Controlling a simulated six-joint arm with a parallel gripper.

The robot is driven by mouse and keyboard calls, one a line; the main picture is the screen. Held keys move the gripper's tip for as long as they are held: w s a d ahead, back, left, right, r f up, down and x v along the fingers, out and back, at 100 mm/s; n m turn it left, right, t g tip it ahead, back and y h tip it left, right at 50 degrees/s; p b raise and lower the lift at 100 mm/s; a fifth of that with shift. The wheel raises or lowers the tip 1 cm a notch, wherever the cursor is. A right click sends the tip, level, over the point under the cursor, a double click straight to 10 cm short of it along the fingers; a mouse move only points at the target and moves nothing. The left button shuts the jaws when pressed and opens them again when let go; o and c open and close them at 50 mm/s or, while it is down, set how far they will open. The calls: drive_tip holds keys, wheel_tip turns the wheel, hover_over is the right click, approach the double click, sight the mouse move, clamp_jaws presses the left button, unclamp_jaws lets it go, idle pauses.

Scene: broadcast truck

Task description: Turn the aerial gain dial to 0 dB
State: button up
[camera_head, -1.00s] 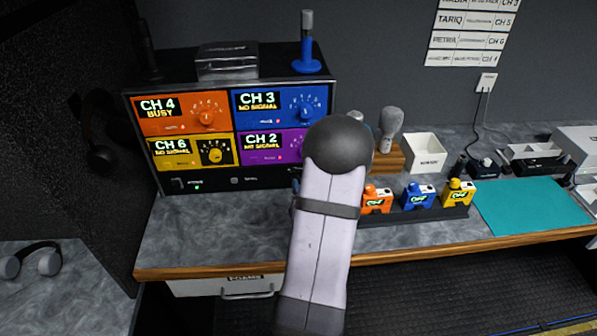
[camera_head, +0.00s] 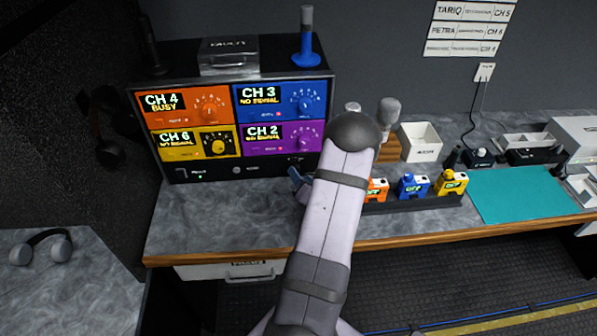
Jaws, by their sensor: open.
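The receiver rack (camera_head: 240,125) stands at the back left of the desk with four coloured channel panels: orange CH 4 BUSY, blue CH 3 NO SIGNAL, yellow CH 6 and purple CH 2. Each panel has a round dial. A black strip (camera_head: 215,172) runs below them with small controls; its lettering is too small to read, so I cannot tell which control is the aerial gain dial or its setting.
Orange, blue (camera_head: 413,186) and yellow packs sit in a black holder right of my arm. A white bin (camera_head: 420,142) and teal mat (camera_head: 520,195) lie further right. Desk in front of the rack is clear.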

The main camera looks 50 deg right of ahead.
drive_tip(key=shift+p+x, duration=0.3)
drive_tip(key=shift+x, duration=1.1)
drive_tip(key=shift+c, duration=0.7)
clamp_jaws()
drive_tip(key=c, duration=0.9)
unclamp_jaws()
drive_tip(key=shift+w+a+r+n+g+h+b, duration=0.15)
drive_tip(key=shift+n+g+h+b, duration=0.35)
drive_tip(key=shift+n, duration=0.5)
drive_tip(key=o, duration=1)
drive_tip(key=shift+o, duration=0.2)
